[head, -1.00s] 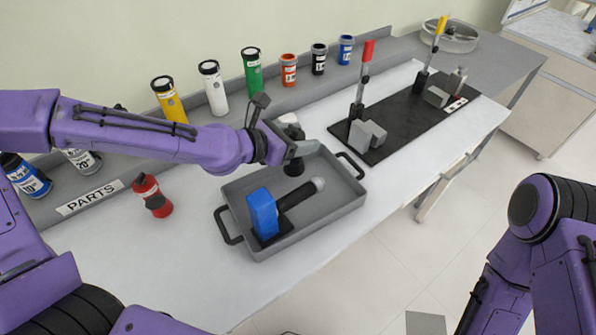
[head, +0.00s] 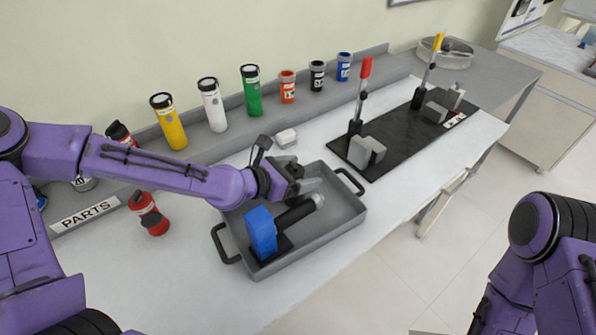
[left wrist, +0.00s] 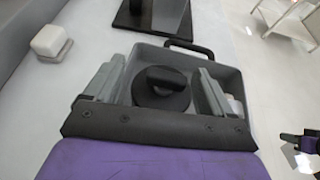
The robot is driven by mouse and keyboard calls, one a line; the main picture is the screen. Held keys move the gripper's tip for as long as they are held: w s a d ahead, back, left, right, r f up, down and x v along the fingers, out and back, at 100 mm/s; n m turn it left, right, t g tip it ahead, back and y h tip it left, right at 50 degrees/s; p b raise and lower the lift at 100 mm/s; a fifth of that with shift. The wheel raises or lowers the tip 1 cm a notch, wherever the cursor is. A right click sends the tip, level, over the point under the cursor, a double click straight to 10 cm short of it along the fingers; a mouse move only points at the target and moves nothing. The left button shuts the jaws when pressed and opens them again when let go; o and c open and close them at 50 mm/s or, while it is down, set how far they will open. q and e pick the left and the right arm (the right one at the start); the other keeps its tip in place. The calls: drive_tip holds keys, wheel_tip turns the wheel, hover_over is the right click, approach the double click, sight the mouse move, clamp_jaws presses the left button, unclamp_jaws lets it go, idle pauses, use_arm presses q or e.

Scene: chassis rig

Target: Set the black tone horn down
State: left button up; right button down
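The black tone horn (left wrist: 162,88), a round dark body with a raised ridge on top, sits in the grey tray (left wrist: 228,78) in the left wrist view. My left gripper (left wrist: 160,88) has its fingers spread on both sides of the horn, with gaps between them and it.
A blue part (head: 262,232) and a black cylinder with a grey end (head: 298,212) lie in the tray. A white block (head: 286,138) stands behind it. A black board (head: 395,150) with upright levers is to the right. Coloured canisters line the back; a red bottle (head: 150,214) is left.

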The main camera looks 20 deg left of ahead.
use_arm(q)
drive_tip(key=shift+r+p, duration=0.3)
drive_tip(key=shift+r, duration=0.05)
drive_tip(key=p+v, duration=0.8)
drive_tip(key=v, duration=0.4)
drive_tip(key=shift+f, duration=0.2)
drive_tip(key=shift+a, duration=0.1)
